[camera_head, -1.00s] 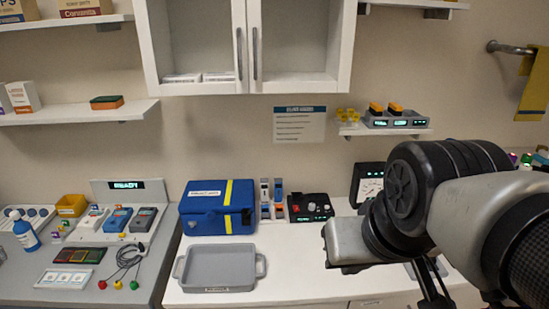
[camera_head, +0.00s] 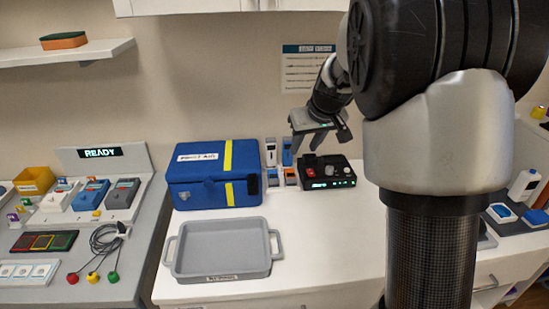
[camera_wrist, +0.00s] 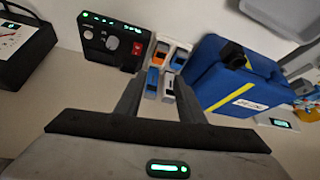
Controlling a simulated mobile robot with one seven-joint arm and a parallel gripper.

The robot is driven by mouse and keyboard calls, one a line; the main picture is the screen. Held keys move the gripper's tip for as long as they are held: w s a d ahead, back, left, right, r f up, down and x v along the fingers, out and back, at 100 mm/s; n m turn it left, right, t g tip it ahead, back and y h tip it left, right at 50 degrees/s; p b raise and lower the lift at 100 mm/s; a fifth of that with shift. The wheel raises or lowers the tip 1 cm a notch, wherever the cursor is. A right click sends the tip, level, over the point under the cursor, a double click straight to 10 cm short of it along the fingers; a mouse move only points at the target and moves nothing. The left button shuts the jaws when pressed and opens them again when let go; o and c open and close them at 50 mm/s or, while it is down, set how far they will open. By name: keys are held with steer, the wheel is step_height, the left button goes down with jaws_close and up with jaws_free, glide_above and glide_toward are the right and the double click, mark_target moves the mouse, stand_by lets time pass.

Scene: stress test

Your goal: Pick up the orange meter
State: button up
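The orange meter (camera_head: 290,177) appears to be the orange-faced unit in the lower right slot of a small rack, between the blue first aid box and a black control box. It also shows in the wrist view (camera_wrist: 158,52), beyond my fingers. My gripper (camera_head: 321,138) is open and empty, above and slightly right of the rack. In the wrist view my two fingers (camera_wrist: 159,80) point toward the rack with a gap between them.
The blue first aid box (camera_head: 213,175) stands close on the rack's left. The black control box (camera_head: 325,172) stands close on its right. A grey tray (camera_head: 222,274) lies in front on the white counter. A wall notice (camera_head: 303,70) hangs behind.

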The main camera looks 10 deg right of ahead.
mark_target(291, 174)
steer(key=b+x, duration=0.1)
steer(key=x, duration=1.6)
steer(key=shift+w+f+b, duration=0.2)
steer(key=shift+f+b, duration=0.1)
steer(key=shift+b, duration=0.1)
steer(key=c, duration=0.8)
